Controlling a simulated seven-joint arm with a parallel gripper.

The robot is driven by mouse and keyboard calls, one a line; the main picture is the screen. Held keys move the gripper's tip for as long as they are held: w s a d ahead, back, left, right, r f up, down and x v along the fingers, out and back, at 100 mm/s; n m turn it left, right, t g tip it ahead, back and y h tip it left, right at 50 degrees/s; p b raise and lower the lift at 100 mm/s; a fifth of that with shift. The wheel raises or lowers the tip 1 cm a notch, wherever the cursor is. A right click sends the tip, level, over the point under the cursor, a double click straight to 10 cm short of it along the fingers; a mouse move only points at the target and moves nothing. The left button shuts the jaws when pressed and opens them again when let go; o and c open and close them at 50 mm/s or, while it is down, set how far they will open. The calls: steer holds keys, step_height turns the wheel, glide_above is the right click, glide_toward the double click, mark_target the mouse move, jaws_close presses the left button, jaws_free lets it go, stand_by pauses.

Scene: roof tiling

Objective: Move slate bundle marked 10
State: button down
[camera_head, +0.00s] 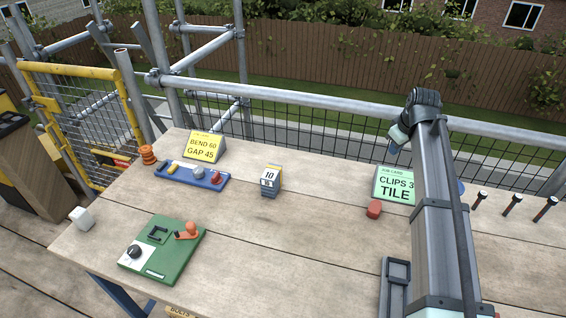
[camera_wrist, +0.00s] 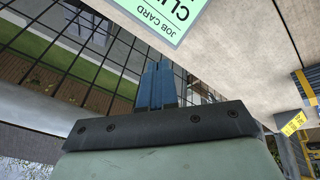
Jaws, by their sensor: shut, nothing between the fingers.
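The slate bundle marked 10 (camera_head: 269,183) stands on the wooden bench near the middle in the head view. It is a small grey block with a white label and a yellow part at its back. My gripper (camera_head: 393,149) is at the right, beyond the arm and far from the bundle, near the bench's back edge. In the wrist view my gripper (camera_wrist: 158,88) shows its blue fingers close together, shut with nothing between them. A grey block with a yellow band (camera_wrist: 306,88) at the right edge there may be the bundle; its label is not visible.
A green job card (camera_head: 393,185) and a red block (camera_head: 374,209) are near my arm. A blue tray (camera_head: 207,182), yellow card (camera_head: 205,147) and green panel (camera_head: 178,262) stand left. A white cube (camera_head: 82,219) sits at the left edge. The bench between bundle and arm is largely clear.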

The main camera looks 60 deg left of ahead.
mark_target(267, 171)
steer(key=s+a+f+n+g, duration=0.1)
steer(key=s+a, duration=0.4)
steer(key=s, duration=0.6)
steer(key=s+a+f+n+g+h, duration=0.1)
steer(key=s+a+n, duration=0.3)
steer(key=s, duration=0.8)
steer(key=s+a+f+n+g+h, duration=0.1)
steer(key=s+a+f+n, duration=0.2)
steer(key=s+a, duration=0.5)
steer(key=shift+s+f, duration=0.15)
steer(key=shift+s, duration=1.7)
steer(key=shift+f, duration=0.4)
steer(key=shift+d+f, duration=0.1)
